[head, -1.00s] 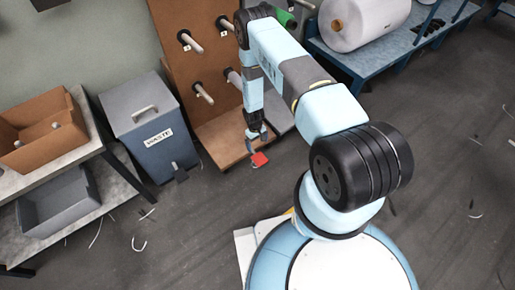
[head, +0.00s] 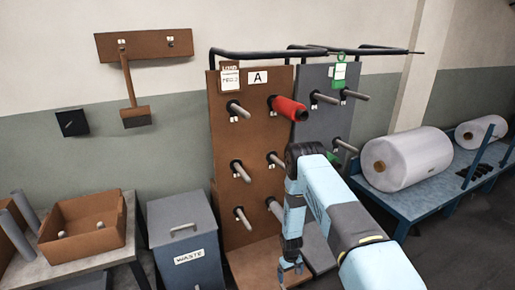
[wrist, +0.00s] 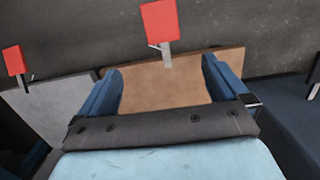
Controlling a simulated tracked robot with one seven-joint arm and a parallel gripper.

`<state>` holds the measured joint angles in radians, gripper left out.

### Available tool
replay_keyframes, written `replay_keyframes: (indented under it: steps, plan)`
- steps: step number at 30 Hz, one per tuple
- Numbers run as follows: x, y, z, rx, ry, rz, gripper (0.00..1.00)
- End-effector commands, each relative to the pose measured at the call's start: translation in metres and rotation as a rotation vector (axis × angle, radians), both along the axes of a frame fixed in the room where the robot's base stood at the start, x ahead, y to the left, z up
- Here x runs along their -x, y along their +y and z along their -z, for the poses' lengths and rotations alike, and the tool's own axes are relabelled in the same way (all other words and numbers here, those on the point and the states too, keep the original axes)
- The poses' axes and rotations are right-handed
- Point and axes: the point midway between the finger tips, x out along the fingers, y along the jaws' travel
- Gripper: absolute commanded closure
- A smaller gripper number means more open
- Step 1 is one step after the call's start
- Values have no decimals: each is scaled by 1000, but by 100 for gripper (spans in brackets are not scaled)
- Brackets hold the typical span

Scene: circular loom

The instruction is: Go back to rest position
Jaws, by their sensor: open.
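My gripper (head: 290,266) hangs fingers down in the head view, in front of the lower part of the brown peg board (head: 228,150). In the wrist view my gripper (wrist: 162,78) shows two blue fingers spread wide apart with nothing between them. Beyond the fingertips are a brown flat surface (wrist: 165,92) and a red square piece on a short grey stem (wrist: 160,20). A second red piece (wrist: 13,60) is at the left edge. Neither touches the fingers. My arm is bent, with its elbow in front of the boards.
A red spool (head: 290,108) sits on an upper peg of the board marked A. A grey peg board (head: 335,85) stands beside it. The grey waste bin (head: 185,240) is left; a blue table (head: 425,182) with white rolls (head: 405,158) is right.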

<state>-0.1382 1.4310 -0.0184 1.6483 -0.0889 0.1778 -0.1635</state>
Motion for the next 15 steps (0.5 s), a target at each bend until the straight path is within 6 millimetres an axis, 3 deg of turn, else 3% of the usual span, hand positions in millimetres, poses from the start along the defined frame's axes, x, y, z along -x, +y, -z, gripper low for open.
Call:
replay_keyframes:
  steps: [6, 15]
  plan:
    - [-41, 0, -82, -3, -47, 29, 0]
    - [-74, -3, -198, -9, -105, 67, 0]
